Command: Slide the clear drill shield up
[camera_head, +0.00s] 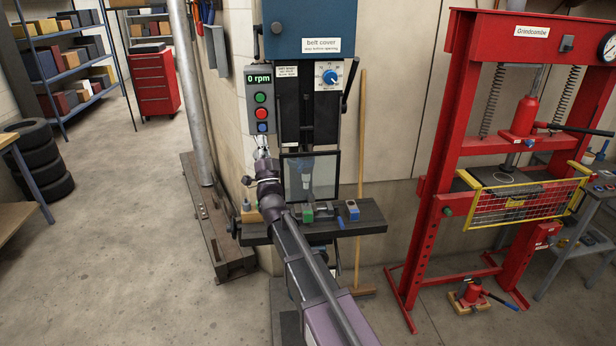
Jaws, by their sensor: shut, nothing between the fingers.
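The clear drill shield (324,172) is a see-through pane with a dark frame, hanging in front of the drill chuck just above the table. It looks lowered, and the chuck shows through it. My gripper (261,143) is shut and empty. My arm crosses in front of the drill table, close to the shield's lower left corner. Whether the fingertips touch the control box cannot be told.
The control box (260,99) reads 0 rpm. The blue belt cover (320,25) is above. The drill table (369,213) holds a vise and small blocks. A broom handle (361,110) stands right of the drill, and a red press (432,180) further right.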

